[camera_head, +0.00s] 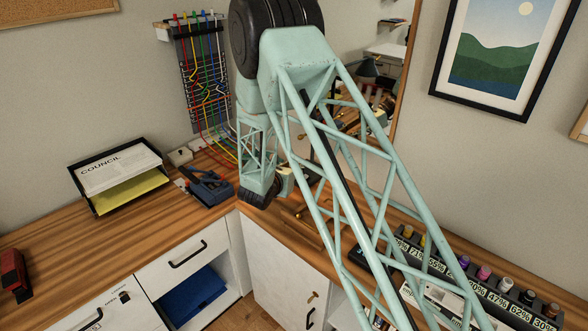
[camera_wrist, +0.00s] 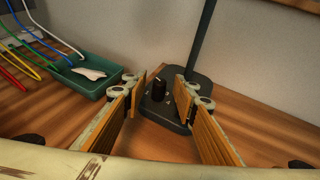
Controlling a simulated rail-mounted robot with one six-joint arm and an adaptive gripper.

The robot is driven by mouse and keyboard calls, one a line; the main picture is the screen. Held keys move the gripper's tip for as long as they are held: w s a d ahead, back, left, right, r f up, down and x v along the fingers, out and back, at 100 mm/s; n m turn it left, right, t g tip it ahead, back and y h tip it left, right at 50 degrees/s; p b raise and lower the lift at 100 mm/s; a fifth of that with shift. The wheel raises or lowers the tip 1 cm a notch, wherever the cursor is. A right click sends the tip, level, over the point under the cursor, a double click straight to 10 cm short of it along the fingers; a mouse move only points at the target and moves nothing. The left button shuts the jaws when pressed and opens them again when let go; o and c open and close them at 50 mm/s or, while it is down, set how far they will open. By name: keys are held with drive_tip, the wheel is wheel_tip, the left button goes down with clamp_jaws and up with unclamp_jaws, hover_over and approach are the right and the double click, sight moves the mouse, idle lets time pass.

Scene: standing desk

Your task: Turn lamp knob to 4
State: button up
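In the wrist view the dark lamp base (camera_wrist: 174,112) sits on the wooden desk, with its post (camera_wrist: 203,42) rising at the back right. A black knob (camera_wrist: 159,88) stands on the base, with a small light mark, perhaps a 4, beside it. The knob's pointer setting is too small to read. My gripper (camera_wrist: 161,85) is open. Its two wood-faced fingers are apart, one on each side of the knob in the picture, with a gap visible around it. In the head view my arm hides the lamp, and the gripper cannot be made out clearly.
A green tray (camera_wrist: 88,80) with a white piece in it lies left of the lamp base, near coloured cables (camera_wrist: 30,45). In the head view a paper tray (camera_head: 120,174) and a blue device (camera_head: 210,187) stand left, and a row of bottles (camera_head: 484,272) right.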

drive_tip(key=shift+x, duration=1)
drive_tip(key=shift+c, duration=0.2)
drive_tip(key=c, duration=0.8)
